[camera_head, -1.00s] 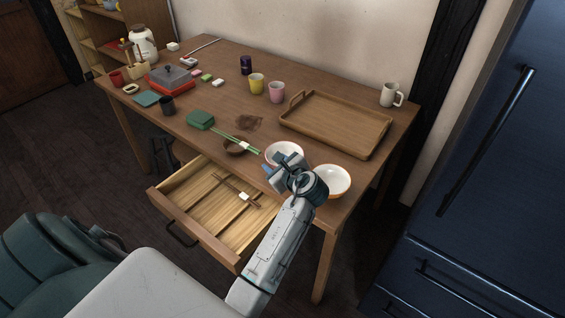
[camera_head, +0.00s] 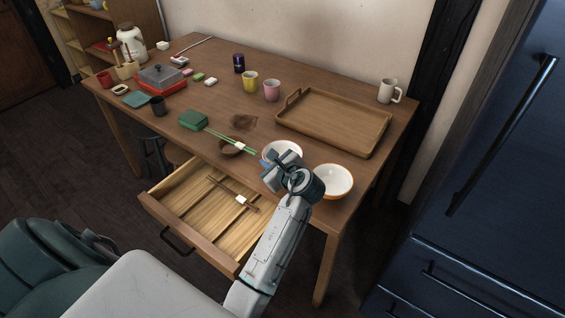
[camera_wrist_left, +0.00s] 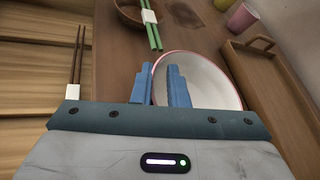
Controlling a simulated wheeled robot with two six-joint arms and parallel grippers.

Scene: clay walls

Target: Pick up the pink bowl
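The pink bowl shows in the left wrist view (camera_wrist_left: 212,80) as a white inside with a thin pink rim. In the head view I take it to be the white bowl (camera_head: 287,149) at the table's front edge, partly hidden behind my left gripper (camera_head: 273,168). In the wrist view my left gripper (camera_wrist_left: 160,88) has its two blue fingers apart. One finger overlaps the bowl's inside and the other lies just outside its left rim, so the rim runs between them. I cannot tell whether they touch it. My right gripper is not in view.
A second white bowl with an orange outside (camera_head: 334,181) stands close on the right. A small brown bowl (camera_head: 232,148) with green chopsticks (camera_head: 222,137) lies to the left. A wooden tray (camera_head: 333,122) is behind. An open drawer (camera_head: 205,215) juts out below the table's front edge.

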